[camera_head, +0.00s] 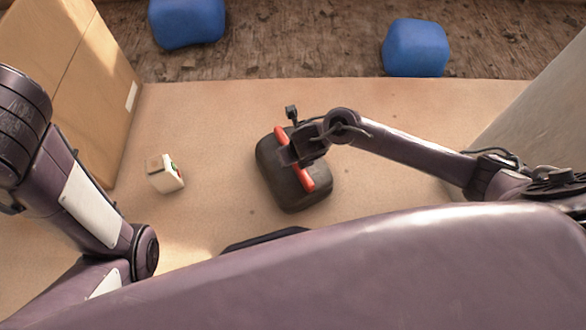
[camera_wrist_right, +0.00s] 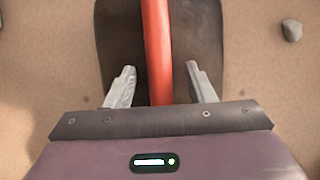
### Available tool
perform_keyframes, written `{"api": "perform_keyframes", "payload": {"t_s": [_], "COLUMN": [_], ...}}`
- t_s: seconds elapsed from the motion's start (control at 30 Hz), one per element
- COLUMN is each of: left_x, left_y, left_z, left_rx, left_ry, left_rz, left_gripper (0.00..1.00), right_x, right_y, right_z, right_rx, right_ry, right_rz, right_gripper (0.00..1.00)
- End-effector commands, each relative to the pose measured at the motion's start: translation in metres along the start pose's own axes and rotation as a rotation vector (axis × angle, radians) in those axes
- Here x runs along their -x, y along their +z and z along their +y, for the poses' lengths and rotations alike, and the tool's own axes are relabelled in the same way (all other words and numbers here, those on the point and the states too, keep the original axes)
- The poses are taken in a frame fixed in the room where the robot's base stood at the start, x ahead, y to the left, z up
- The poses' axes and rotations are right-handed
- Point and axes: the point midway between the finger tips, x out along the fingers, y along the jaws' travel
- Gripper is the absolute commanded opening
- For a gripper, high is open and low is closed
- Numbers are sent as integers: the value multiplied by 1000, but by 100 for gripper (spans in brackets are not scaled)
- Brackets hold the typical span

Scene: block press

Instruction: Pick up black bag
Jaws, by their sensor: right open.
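The black bag (camera_head: 300,187) sits on the tan floor near the middle of the head view, with a red-orange handle (camera_head: 308,178) along its top. My right gripper (camera_head: 288,157) is over the bag at the handle. In the right wrist view, the bag (camera_wrist_right: 206,45) fills the upper middle. The handle (camera_wrist_right: 157,45) runs between the two open fingers of the right gripper (camera_wrist_right: 161,88), with a gap on each side. My left arm shows at the left of the head view, but its gripper is not in view.
A small white box (camera_head: 164,174) stands left of the bag. A large cardboard box (camera_head: 75,75) stands at the far left. Two blue blocks (camera_head: 187,22) (camera_head: 415,48) lie at the back. A pale wall (camera_head: 535,110) is at right. Floor around the bag is mostly clear.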

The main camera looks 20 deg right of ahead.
Motion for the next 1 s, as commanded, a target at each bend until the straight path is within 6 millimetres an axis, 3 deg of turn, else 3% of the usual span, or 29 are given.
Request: {"api": "perform_keyframes", "payload": {"t_s": [0.93,1.0], "left_x": [3,3], "left_y": [-1,-1], "left_z": [0,0], "left_rx": [1,1], "left_ry": [-1,-1], "left_rz": [1,1], "left_gripper": [36,36], "right_x": [-4,-4], "right_y": [-1,-2], "right_z": [0,0], "right_rx": [-1,-1], "right_ry": [0,0], "right_rz": [0,0], "right_gripper": [49,41]}}
